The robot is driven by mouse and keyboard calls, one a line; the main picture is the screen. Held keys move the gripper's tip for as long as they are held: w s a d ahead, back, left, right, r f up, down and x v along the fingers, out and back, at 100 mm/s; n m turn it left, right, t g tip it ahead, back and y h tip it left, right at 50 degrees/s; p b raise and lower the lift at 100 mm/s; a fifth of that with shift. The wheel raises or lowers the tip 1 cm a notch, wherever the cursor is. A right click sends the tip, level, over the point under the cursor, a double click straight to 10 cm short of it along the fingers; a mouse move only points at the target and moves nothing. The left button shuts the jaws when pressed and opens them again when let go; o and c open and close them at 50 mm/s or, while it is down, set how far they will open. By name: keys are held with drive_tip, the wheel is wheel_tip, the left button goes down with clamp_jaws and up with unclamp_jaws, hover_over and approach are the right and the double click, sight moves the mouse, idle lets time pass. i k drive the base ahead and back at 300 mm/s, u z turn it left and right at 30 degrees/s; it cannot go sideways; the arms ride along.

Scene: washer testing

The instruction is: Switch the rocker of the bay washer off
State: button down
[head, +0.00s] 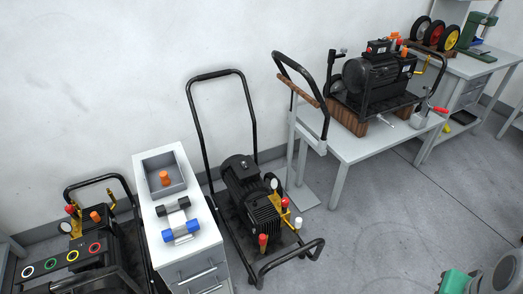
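Several pressure washers with black motors and tube handles are in the head view. One (245,185) stands on the floor in the gap between the white cabinet and the table. It has a round gauge, red and white caps and a tall handle at its back. Another washer (372,78) is on the table, with a black box (379,47) with a red part on top. A third washer (88,250) is at the lower left. I cannot tell which is the bay washer, and no rocker or its position is clear at this size. My gripper is not in view.
The white drawer cabinet (191,262) holds a grey tray (150,162) with an orange part, and blue and dark pieces. A grey stand with a wooden-topped handle (297,90) rises beside the table (352,150). Open floor (365,225) lies at the lower right.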

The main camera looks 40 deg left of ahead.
sight(244, 165)
drive_tip(key=u, duration=0.2)
drive_tip(key=i, duration=0.85)
drive_tip(key=u, duration=1.15)
drive_tip(key=i, duration=0.75)
drive_tip(key=u, duration=0.8)
